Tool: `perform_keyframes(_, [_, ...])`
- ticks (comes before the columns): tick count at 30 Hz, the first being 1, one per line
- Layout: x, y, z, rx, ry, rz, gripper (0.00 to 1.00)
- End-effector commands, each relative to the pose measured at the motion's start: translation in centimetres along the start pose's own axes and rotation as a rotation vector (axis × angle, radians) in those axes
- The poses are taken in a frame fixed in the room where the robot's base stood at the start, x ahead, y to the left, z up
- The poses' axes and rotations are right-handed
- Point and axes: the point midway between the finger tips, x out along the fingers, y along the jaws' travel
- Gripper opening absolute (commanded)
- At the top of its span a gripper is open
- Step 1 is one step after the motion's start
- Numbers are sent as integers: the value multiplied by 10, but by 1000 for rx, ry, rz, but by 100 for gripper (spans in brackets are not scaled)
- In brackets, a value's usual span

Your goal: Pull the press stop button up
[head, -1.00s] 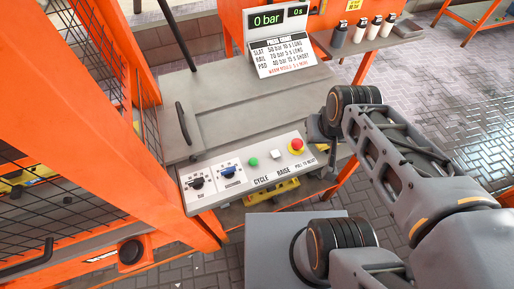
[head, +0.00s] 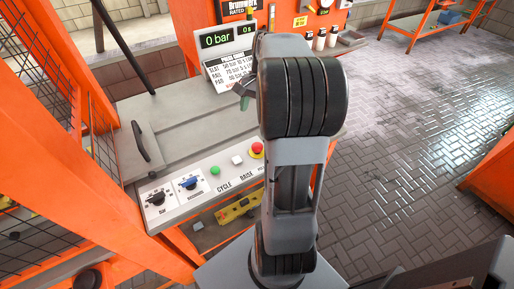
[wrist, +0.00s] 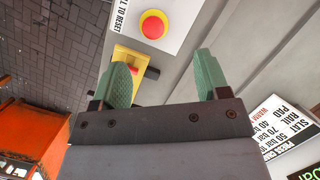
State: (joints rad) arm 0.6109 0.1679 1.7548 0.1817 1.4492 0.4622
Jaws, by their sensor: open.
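The press stop button (head: 257,149) is a red mushroom head on a yellow base, at the right end of the control panel (head: 205,183). In the wrist view the red button (wrist: 154,25) shows at the top, beyond the fingertips, beside lettering ending "LL TO RESET". My gripper (wrist: 163,75) has two green fingers spread apart with nothing between them. It does not touch the button.
A display (head: 229,40) reading 0 bar and a sign (head: 226,72) stand behind. The orange frame (head: 95,190) is at left. Paved floor (head: 400,130) is open at right.

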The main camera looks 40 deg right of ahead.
Motion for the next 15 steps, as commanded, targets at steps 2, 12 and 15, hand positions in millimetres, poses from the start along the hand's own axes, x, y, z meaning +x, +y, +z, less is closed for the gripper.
perform_keyframes(2, [5,10,-22,89,-46,-7,69])
perform_keyframes(12, [33,22,-42,200,-107,-15,69])
perform_keyframes(15, [53,22,-40,199,-106,-16,69])
